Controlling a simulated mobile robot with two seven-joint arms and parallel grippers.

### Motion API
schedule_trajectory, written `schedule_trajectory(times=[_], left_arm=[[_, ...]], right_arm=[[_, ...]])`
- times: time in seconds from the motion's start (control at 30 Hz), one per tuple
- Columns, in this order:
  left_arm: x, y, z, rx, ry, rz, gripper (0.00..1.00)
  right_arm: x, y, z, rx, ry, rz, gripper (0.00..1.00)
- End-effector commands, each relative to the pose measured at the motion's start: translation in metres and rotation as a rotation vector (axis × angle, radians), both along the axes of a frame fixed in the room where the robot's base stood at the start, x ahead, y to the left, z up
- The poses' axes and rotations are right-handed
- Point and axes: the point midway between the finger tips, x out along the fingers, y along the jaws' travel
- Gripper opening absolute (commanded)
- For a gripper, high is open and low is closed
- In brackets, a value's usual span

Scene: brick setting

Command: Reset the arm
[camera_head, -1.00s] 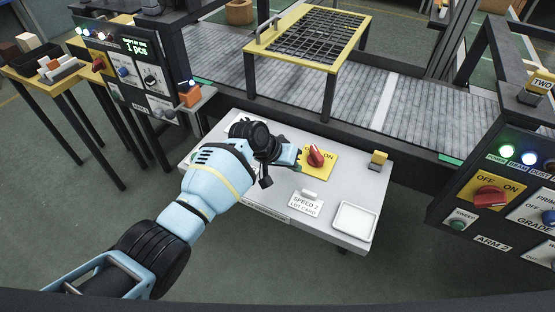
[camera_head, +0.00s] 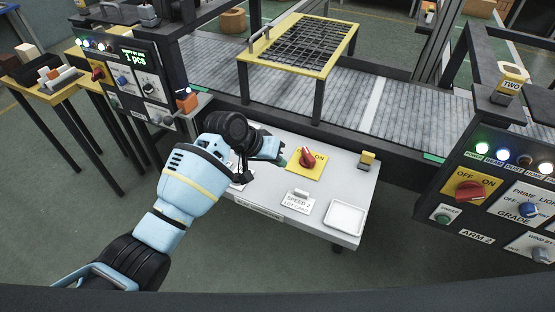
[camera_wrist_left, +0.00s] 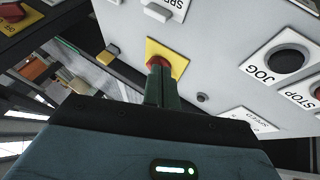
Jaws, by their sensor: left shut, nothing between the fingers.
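My left arm comes in from the lower left in the head view. Its gripper (camera_head: 282,161) is shut and empty, just left of a red rotary knob (camera_head: 308,159) on a yellow OFF/ON plate (camera_head: 299,166). In the left wrist view the dark green fingers (camera_wrist_left: 162,88) are together and overlap the lower part of the red knob (camera_wrist_left: 158,62). I cannot tell whether they touch it. The plate sits on a light grey panel (camera_head: 270,196). My right gripper is not in view.
A conveyor (camera_head: 405,105) with a yellow-framed grid stand (camera_head: 300,45) is behind. Control boxes stand left (camera_head: 128,75) and right (camera_head: 505,190).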

Motion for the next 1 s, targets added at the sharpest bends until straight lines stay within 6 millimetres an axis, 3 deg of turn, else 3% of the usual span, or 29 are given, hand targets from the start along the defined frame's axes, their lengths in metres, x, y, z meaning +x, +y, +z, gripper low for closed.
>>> schedule_trajectory(times=[0.27,0.43,0.7,1.0], left_arm=[[-0.001,0.001,-0.002,0.001,0.001,0.001,0.00],[-0.025,0.011,-0.027,0.010,0.014,0.009,0.00],[-0.109,0.056,-0.088,0.073,0.036,0.064,0.00],[-0.218,0.125,-0.127,0.206,0.070,0.155,0.00]], right_arm=[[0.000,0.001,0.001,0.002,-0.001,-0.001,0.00],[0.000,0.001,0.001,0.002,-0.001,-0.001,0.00],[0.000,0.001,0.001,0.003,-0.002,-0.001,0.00],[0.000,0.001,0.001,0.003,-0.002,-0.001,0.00]])
